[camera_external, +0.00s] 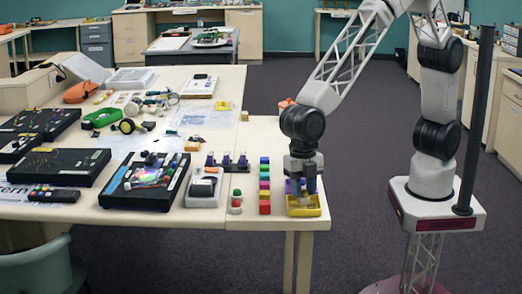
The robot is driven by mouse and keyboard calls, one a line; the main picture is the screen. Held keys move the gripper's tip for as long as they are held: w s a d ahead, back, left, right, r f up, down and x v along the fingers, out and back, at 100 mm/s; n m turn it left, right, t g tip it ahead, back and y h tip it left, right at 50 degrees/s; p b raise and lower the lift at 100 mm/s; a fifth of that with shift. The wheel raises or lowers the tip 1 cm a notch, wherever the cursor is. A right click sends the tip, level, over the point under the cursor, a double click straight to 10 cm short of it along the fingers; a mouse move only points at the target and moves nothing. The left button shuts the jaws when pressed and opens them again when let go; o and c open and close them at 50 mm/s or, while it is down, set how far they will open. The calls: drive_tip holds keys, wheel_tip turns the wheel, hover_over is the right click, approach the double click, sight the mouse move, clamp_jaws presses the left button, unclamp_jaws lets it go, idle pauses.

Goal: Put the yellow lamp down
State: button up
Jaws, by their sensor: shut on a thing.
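My gripper (303,191) points straight down at the front right corner of the table. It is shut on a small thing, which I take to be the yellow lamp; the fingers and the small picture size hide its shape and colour. Directly below is a yellow tray (316,210) with a raised rim, lying on the table. The fingertips are at or just above the tray's inside; I cannot tell whether the held thing touches its floor. A small purple patch shows beside the fingers, too small to identify.
A row of coloured cubes (264,185) stands just left of the tray. The table (277,138) is bare behind the cubes. Its right edge is close to the tray.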

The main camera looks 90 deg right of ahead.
drive_tip(key=shift+f, duration=0.75)
drive_tip(key=shift+f, duration=0.1)
drive_tip(key=o, duration=0.7)
drive_tip(key=r, duration=0.8)
drive_tip(key=d+r, duration=0.1)
drive_tip(key=r, duration=0.3)
drive_tip(key=shift+w+d+r, duration=0.1)
drive_tip(key=shift+w, duration=0.2)
drive_tip(key=shift+d, duration=0.1)
